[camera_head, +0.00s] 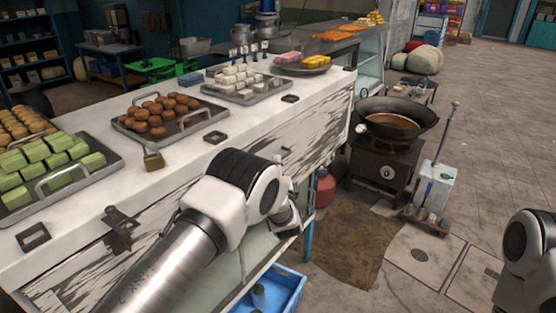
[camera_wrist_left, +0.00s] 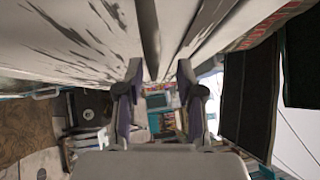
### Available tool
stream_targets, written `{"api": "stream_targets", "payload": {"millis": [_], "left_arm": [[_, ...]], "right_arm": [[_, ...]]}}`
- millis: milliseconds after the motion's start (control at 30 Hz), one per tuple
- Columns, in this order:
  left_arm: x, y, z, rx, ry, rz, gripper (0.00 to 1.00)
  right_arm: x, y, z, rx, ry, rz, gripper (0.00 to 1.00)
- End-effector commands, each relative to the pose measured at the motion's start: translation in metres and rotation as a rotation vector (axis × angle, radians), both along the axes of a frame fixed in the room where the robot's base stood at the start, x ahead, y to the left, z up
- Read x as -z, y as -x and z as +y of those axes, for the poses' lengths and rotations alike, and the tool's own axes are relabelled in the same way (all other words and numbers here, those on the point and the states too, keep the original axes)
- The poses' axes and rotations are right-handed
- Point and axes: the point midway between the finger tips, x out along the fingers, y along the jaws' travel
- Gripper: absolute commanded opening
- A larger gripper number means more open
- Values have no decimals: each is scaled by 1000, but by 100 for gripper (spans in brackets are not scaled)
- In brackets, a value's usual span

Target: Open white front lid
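The white front lid (camera_head: 290,150) is the worn, paint-chipped front panel of the long white counter. It hangs closed against the counter front, with a small dark fitting on it. My left gripper (camera_head: 292,215) is low in front of the panel, partly hidden by its own wrist. In the left wrist view, my left gripper (camera_wrist_left: 160,70) has its two fingers apart. A dark narrow bar or edge runs between them, beside the white, streaked panel surface (camera_wrist_left: 75,35). Whether the fingers touch it cannot be told. My right gripper is out of view; only part of that arm shows.
The counter top holds trays of green blocks (camera_head: 42,160), brown balls (camera_head: 160,112) and white cubes (camera_head: 240,80). A padlock (camera_head: 153,158) and latch (camera_head: 120,228) sit along its edge. A wok (camera_head: 397,122) on a stove stands right. A blue crate (camera_head: 275,290) lies below.

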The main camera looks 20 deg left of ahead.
Motion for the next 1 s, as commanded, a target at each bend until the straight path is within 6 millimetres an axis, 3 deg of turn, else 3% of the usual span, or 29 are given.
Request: {"api": "stream_targets", "payload": {"millis": [133,400,500,533,1000], "left_arm": [[-2,-17,8,1,1,2,37],[-1,-21,9,2,0,4,37],[-1,-21,9,3,1,3,2],[-1,-21,9,3,1,3,0],[1,-20,13,4,-24,-7,0]], "right_arm": [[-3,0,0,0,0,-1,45],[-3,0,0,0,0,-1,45],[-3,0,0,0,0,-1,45],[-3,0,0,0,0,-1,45],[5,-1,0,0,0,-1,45]]}}
